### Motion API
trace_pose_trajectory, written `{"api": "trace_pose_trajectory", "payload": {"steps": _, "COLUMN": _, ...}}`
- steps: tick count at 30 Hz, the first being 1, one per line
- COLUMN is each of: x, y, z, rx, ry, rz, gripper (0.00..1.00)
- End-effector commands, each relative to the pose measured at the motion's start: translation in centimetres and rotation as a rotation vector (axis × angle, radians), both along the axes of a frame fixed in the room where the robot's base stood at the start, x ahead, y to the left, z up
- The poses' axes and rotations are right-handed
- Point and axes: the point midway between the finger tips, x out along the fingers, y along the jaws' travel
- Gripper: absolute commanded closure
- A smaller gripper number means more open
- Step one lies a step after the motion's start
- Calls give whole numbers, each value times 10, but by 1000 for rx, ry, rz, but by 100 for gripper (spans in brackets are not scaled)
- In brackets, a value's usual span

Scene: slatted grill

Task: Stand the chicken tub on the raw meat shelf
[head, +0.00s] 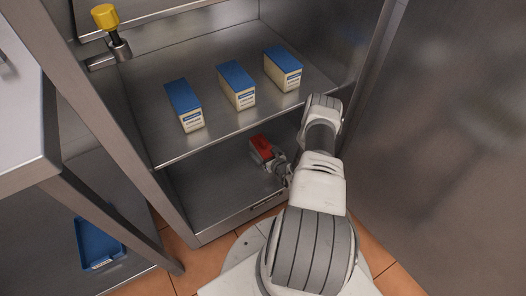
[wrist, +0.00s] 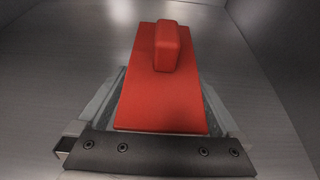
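The chicken tub (head: 261,147), with a red lid, is inside the lower compartment of the steel cabinet, over the bottom shelf (head: 205,197). In the wrist view its red lid (wrist: 160,95) with a raised red knob fills the middle, and greyish sides show below the lid. My gripper (head: 278,166) is right at the tub's near side. The dark bar of my gripper crosses the bottom of the wrist view, close against the tub. The fingertips are hidden, so I cannot tell whether they grip it. Whether the tub's base touches the shelf is also unclear.
Three blue-topped cream cartons (head: 238,86) stand in a row on the shelf above. A yellow-capped fitting (head: 106,18) is at the upper left. A small label (head: 268,202) is on the bottom shelf's front edge. A blue tray (head: 97,243) lies under the left table.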

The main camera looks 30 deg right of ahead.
Motion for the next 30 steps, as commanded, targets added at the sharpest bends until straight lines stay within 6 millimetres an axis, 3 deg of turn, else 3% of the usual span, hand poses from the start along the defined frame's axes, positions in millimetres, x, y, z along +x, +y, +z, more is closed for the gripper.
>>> {"api": "trace_pose_trajectory", "payload": {"steps": 5, "x": 0, "y": 0, "z": 4, "rx": -1, "ry": 0, "rz": 0, "gripper": 0}}
{"api": "trace_pose_trajectory", "payload": {"steps": 21, "x": -94, "y": 5, "z": 45, "rx": 1, "ry": 2, "rz": -3, "gripper": 0}}
{"api": "trace_pose_trajectory", "payload": {"steps": 30, "x": -111, "y": 6, "z": 49, "rx": 1, "ry": 0, "rz": -1, "gripper": 0}}
